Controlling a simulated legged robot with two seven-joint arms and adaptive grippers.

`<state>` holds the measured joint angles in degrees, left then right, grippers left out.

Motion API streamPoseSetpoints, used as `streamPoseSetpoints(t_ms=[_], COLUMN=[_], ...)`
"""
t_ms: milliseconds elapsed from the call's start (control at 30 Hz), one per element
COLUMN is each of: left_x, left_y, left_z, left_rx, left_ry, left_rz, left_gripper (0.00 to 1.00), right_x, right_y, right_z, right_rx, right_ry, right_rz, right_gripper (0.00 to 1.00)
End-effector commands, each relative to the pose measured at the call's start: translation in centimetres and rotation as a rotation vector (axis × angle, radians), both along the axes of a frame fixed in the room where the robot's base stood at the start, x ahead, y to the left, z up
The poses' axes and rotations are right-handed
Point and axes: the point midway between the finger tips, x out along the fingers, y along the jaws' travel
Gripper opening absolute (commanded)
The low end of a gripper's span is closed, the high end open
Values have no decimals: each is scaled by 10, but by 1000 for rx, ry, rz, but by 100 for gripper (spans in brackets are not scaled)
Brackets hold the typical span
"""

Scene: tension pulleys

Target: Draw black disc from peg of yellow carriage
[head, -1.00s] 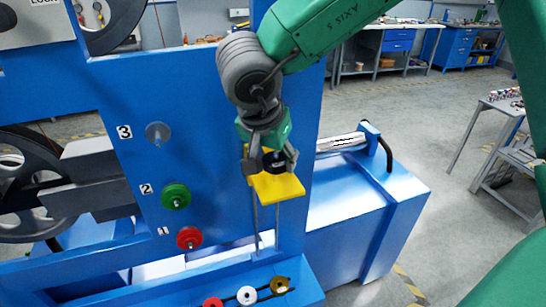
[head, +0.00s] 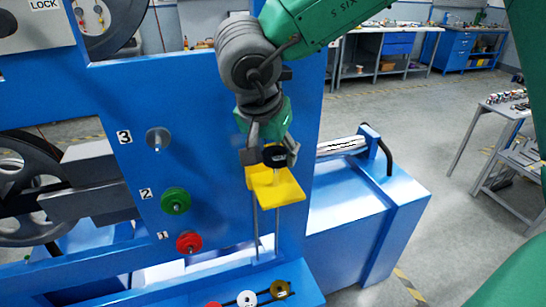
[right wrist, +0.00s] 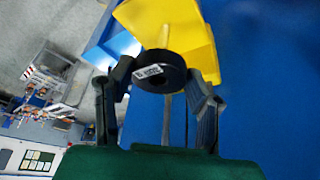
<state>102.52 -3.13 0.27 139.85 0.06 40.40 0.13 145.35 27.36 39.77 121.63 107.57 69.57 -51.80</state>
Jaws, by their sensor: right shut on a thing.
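The yellow carriage (head: 276,190) sits on two thin vertical rods in front of the blue frame. Its short peg (head: 275,173) shows below the black disc (head: 275,156). My right gripper (head: 268,155) is shut on the disc, with a finger on either side, and holds it above the carriage plate. In the right wrist view the black disc (right wrist: 158,73), with a white label on its rim, sits between the fingers, and the yellow carriage (right wrist: 185,25) is beyond it. I cannot tell whether the peg tip is still inside the disc. My left gripper is not in view.
Small red, white and brass discs (head: 280,289) lie on the ledge below. Above the carriage is open.

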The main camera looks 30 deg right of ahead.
Motion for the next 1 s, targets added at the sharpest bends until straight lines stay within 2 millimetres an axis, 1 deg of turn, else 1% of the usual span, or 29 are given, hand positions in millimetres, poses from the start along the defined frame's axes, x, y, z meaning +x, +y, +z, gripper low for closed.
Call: streamPoseSetpoints(t_ms=[33,133,567,1000], left_x=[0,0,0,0], left_y=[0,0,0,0], left_z=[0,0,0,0], left_rx=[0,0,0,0], left_ry=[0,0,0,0], left_rz=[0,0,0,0], left_gripper=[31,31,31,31], right_x=[1,1,0,0], right_y=[0,0,0,0], right_z=[4,9,11,28], right_rx=[0,0,0,0], right_ry=[-6,-5,-2,-2], right_rz=[-1,0,0,1], right_gripper=[4,4,4,4])
